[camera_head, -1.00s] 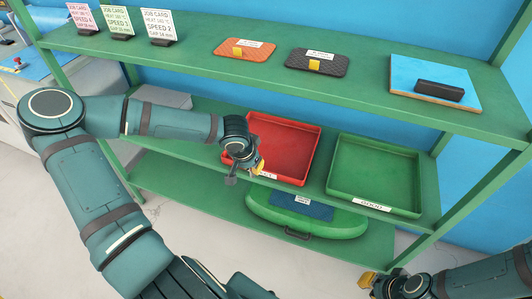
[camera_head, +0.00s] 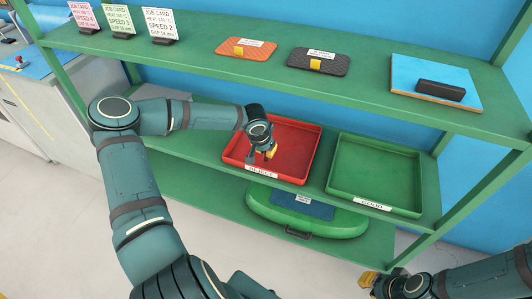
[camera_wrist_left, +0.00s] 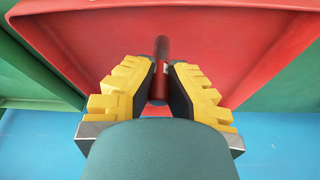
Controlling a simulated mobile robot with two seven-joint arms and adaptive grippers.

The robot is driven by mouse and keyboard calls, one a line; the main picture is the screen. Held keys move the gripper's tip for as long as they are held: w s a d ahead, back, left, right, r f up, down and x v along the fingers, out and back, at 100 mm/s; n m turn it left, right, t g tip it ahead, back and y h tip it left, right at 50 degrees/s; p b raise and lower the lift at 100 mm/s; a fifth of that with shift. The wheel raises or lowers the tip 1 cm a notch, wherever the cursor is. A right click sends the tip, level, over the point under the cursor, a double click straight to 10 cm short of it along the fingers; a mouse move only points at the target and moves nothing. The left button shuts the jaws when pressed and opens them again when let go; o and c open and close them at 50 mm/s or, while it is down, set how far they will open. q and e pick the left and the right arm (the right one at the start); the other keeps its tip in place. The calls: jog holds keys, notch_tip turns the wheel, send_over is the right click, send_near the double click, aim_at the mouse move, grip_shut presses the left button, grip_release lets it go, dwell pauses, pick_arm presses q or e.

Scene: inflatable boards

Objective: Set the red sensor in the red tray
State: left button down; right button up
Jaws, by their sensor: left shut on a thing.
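The red tray (camera_head: 297,132), labelled REJECT, sits on the middle shelf. My left gripper (camera_head: 268,154) is over the left part of this tray, pointing down. In the left wrist view, my left gripper (camera_wrist_left: 166,85) is shut on the red sensor (camera_wrist_left: 161,52), a dark red cylinder between the yellow-backed fingers. The red tray's floor (camera_wrist_left: 225,40) shows behind it; I cannot tell whether the sensor touches it. The sensor is not clearly visible in the head view. My right gripper (camera_head: 371,282) is at the bottom edge, mostly cut off, away from the shelves.
A green tray (camera_head: 378,165) labelled GOOD stands right of the red tray. The upper shelf (camera_head: 200,54) holds job cards, an orange pad (camera_head: 240,47), a black pad (camera_head: 305,62) and a blue board (camera_head: 405,72).

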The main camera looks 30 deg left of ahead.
pick_arm(q)
jog(key=shift+x, duration=0.85)
jog(key=shift+a, duration=0.1)
jog(key=shift+f, duration=0.2)
jog(key=c, duration=1.1)
grip_release()
jog(key=shift+c, duration=0.2)
jog(key=v, duration=0.8)
jog(key=shift+p, duration=0.35)
jog(key=shift+s+f, duration=0.1)
